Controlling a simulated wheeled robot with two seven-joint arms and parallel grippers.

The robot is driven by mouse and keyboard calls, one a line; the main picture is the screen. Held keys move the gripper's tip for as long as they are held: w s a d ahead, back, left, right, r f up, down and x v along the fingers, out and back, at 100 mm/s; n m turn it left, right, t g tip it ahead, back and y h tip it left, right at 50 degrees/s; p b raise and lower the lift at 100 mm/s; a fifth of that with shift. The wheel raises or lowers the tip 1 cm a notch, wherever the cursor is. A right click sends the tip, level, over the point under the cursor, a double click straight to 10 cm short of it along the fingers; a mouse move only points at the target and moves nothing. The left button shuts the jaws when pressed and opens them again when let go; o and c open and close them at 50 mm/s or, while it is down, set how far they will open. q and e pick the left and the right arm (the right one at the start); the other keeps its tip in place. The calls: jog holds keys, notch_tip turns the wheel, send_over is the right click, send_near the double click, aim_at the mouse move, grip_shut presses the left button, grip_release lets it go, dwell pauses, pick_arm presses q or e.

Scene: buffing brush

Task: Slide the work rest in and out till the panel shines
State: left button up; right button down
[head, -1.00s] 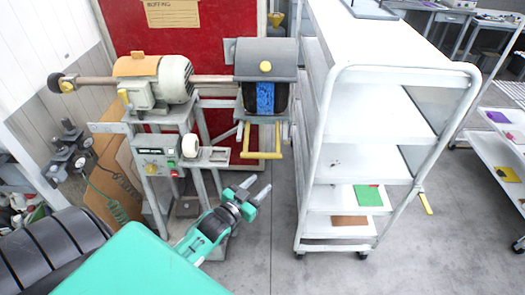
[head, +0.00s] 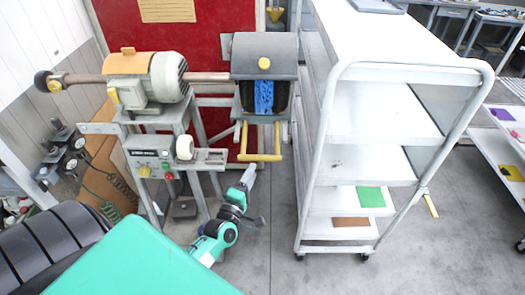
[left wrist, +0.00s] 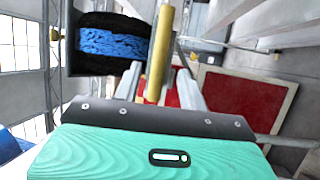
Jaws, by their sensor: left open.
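The work rest shows as a yellow U-shaped bar (head: 262,157) below the dark hood (head: 264,58) of the buffing machine. A blue textured band (head: 264,97) flanked by black bristles fills the hood opening. My left gripper (head: 249,174) is open just below the bar's left part, pointing up toward it. In the left wrist view the yellow bar (left wrist: 159,55) runs between my two grey fingers; I cannot tell whether they touch it. The blue band (left wrist: 110,41) with black bristles is at upper left there. I cannot make out a separate panel. My right gripper is not in view.
A motor (head: 150,77) on a stand is left of the hood, with a control box (head: 153,164) below. A tall white shelf cart (head: 385,105) stands close on the right. A red board (head: 225,25) is behind. The floor between stand and cart is clear.

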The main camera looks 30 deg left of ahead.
aim_at(261, 156)
pick_arm(q)
jog(key=p+x, duration=0.2)
jog(key=x, duration=0.6)
jog(key=shift+r, duration=0.1)
jog(key=shift+w, duration=0.5)
jog(key=c, duration=0.8)
grip_shut()
